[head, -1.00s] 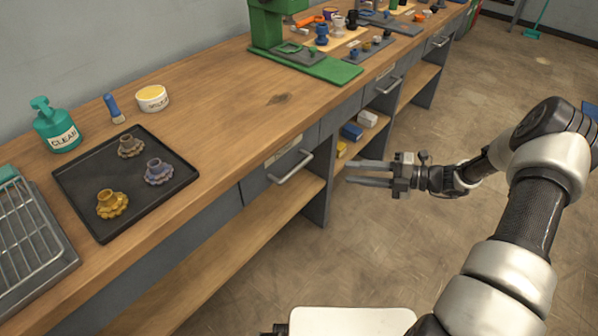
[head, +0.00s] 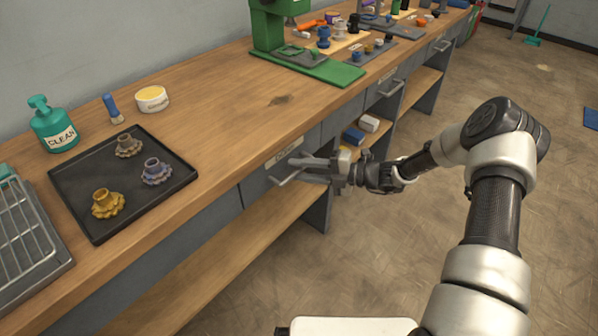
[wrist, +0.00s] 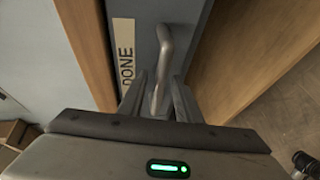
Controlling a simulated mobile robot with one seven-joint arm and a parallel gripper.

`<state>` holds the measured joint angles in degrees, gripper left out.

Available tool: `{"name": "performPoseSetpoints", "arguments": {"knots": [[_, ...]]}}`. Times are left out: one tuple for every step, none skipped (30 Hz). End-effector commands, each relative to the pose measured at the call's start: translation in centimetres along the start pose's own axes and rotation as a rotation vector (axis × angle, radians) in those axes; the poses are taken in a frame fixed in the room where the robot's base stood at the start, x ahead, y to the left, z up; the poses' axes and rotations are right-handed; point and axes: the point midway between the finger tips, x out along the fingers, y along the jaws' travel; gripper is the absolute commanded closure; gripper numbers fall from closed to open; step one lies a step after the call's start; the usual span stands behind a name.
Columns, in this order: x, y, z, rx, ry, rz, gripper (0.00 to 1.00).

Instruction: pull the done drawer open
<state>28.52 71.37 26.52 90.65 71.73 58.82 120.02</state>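The done drawer (head: 254,187) is a grey drawer under the wooden bench top, and its front looks closed. Its label reads DONE in the wrist view (wrist: 126,62). A metal bar handle (wrist: 164,55) stands out from the front; part of it also shows in the head view (head: 283,180). My gripper (head: 302,168) is at this handle. In the wrist view my gripper (wrist: 161,92) has its two fingers apart, one on each side of the handle bar. Gaps seem to remain between fingers and bar, though contact lower down is hard to see.
A black tray (head: 90,220) with several flower-shaped parts lies on the bench, near a green CLEAN bottle (head: 54,127). A green machine base (head: 325,72) stands further back. A wooden lower shelf (head: 215,250) runs below the drawer. The floor at right is open.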

Motion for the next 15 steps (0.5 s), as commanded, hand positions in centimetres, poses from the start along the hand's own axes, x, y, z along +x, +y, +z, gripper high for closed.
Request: {"name": "performPoseSetpoints", "arguments": {"knots": [[0.32, -0.02, -0.03, 0.000, 0.001, 0.000, 0.69], [0.43, -0.01, -0.03, 0.000, 0.001, 0.001, 0.69], [0.52, 0.00, -0.03, 0.000, 0.001, 0.001, 0.69], [0.56, 0.01, -0.03, 0.000, 0.001, 0.001, 0.69], [0.58, 0.02, -0.02, 0.000, 0.001, 0.001, 0.69], [0.58, 0.03, -0.02, 0.000, 0.000, 0.000, 0.69], [0.58, 0.03, -0.02, 0.000, 0.000, 0.000, 0.69], [0.57, 0.03, -0.02, 0.000, 0.000, 0.000, 0.69], [0.56, 0.03, -0.02, 0.000, 0.000, 0.000, 0.69], [0.56, 0.03, -0.02, 0.000, 0.000, 0.000, 0.69], [0.55, 0.03, -0.02, 0.000, 0.000, 0.000, 0.71], [0.55, 0.02, -0.02, 0.000, 0.000, 0.000, 0.77], [0.54, 0.02, -0.02, 0.000, 0.000, 0.000, 0.82], [0.54, 0.02, -0.02, 0.000, 0.000, 0.000, 0.88], [0.53, 0.02, -0.02, 0.000, 0.000, 0.000, 0.94]]}}
